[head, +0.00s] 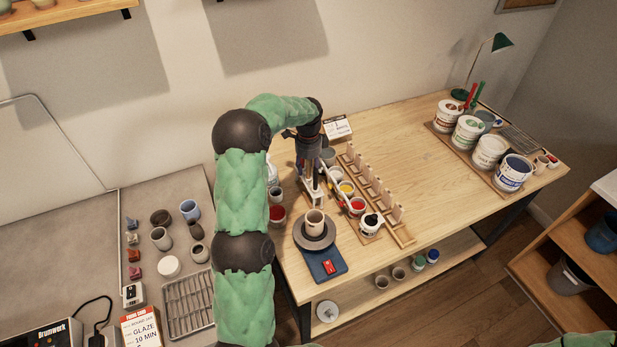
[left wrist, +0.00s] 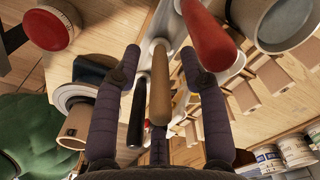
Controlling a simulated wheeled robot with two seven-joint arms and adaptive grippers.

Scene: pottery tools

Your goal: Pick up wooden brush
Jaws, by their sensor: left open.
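A wooden brush (left wrist: 160,90) with a plain brown handle stands between the two fingers of my left gripper (left wrist: 160,56) in the left wrist view. The fingers are spread, with a visible gap on each side of the handle. A black handle (left wrist: 137,112) is close beside it, near the left finger, and a thick red handle (left wrist: 207,32) is by the right fingertip. In the head view my left gripper (head: 309,172) points down over a light-coloured tool holder (head: 313,196) on the wooden table. The brush is hard to make out there. My right gripper is out of view.
A cup (head: 315,222) stands on a dark wheel disc (head: 314,236) in front of the holder. Paint pots (head: 357,206) and a wooden rack (head: 377,195) stand to the right. Large tubs (head: 489,153) are at the far right. The table's back middle is clear.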

